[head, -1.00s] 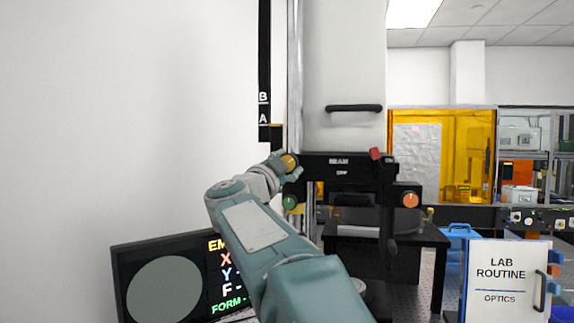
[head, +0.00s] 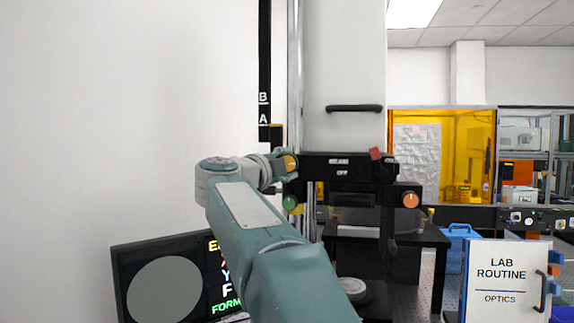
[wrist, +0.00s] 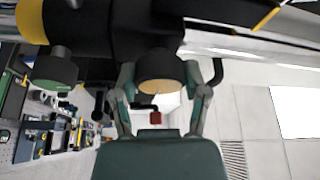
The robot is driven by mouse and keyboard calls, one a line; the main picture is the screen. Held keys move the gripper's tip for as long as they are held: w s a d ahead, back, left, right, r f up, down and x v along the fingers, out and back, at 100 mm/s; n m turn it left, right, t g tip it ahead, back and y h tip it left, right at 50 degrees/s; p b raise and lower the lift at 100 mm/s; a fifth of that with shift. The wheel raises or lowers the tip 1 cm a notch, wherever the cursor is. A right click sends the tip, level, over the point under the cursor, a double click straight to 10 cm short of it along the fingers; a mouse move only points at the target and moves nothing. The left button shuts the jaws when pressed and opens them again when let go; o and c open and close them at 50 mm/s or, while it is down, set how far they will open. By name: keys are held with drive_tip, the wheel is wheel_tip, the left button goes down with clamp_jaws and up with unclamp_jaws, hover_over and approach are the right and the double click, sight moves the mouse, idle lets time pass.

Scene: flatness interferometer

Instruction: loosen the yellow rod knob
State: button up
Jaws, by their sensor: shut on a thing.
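The yellow rod knob (head: 291,162) is at the left end of the black bar on the tall machine. In the wrist view the knob (wrist: 161,72) is a dark round body with a yellow-tan rim, between my two fingers. My gripper (head: 284,167) reaches it from the left in the head view. My gripper (wrist: 161,88) is shut on the knob, one finger on each side. The fingers partly hide the knob in the head view. Whether the knob has turned cannot be told.
A green knob (head: 290,203) sits just below, and an orange knob (head: 410,200) is at the right. A red-tipped lever (head: 376,154) stands on the bar. A dark display (head: 165,285) is at lower left. The white wall beside the arm is clear.

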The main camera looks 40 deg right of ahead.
drive_tip(key=shift+w+f, duration=0.15)
drive_tip(key=o, duration=1.1)
drive_tip(key=shift+w, duration=0.1)
drive_tip(key=shift+o, duration=0.2)
drive_tip(key=shift+d, duration=0.1)
drive_tip(key=v, duration=1.2)
drive_tip(key=shift+f, duration=0.1)
